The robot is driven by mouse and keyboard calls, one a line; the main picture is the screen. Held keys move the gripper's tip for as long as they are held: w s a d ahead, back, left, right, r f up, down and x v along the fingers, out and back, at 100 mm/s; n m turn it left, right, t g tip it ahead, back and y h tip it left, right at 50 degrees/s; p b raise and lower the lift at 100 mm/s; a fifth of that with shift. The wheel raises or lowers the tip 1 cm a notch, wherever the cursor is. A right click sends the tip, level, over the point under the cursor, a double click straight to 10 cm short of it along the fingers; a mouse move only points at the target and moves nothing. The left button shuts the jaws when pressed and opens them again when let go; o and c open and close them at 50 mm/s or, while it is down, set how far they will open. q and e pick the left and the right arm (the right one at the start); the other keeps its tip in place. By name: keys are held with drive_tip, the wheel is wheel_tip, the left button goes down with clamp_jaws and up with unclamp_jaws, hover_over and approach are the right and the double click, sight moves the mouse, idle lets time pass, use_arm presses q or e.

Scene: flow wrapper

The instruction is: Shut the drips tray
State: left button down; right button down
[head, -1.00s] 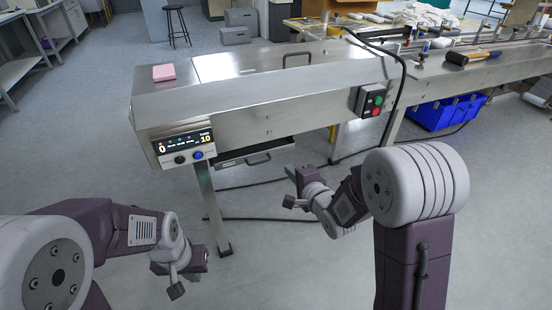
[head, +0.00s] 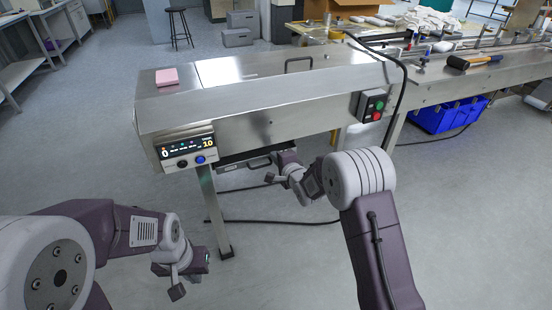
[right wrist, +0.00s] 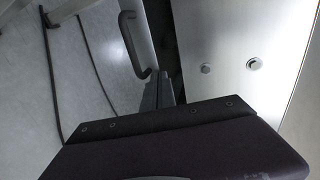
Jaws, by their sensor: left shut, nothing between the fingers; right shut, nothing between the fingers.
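The drip tray (head: 232,167) is a flat metal drawer with a dark handle, low under the machine's left part. A dark strip shows above its front, so it stands somewhat out. In the right wrist view, the tray front (right wrist: 137,18) and its handle (right wrist: 130,45) show beside a dark gap. My right gripper (head: 277,170) is shut and empty at the tray's right end, close to the handle. Its fingers (right wrist: 158,92) reach toward the tray front; I cannot tell whether they touch. My left gripper (head: 190,272) is shut and empty, low in front of the machine's left leg.
The steel machine body (head: 270,105) overhangs the tray. A display panel (head: 187,149) is at its left end and a green and red button box (head: 373,105) at its right. A machine leg (head: 215,215) and a floor cable (head: 285,221) are below. A blue crate (head: 447,115) stands right.

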drive_tip(key=shift+w, duration=0.1)
drive_tip(key=w, duration=0.2)
drive_tip(key=w+a+p, duration=0.1)
drive_tip(key=shift+w+a, duration=0.15)
drive_tip(key=shift+w, duration=0.25)
use_arm(q)
drive_tip(key=shift+r, duration=0.5)
use_arm(e)
drive_tip(key=shift+r, duration=0.1)
use_arm(q)
drive_tip(key=shift+s, duration=0.1)
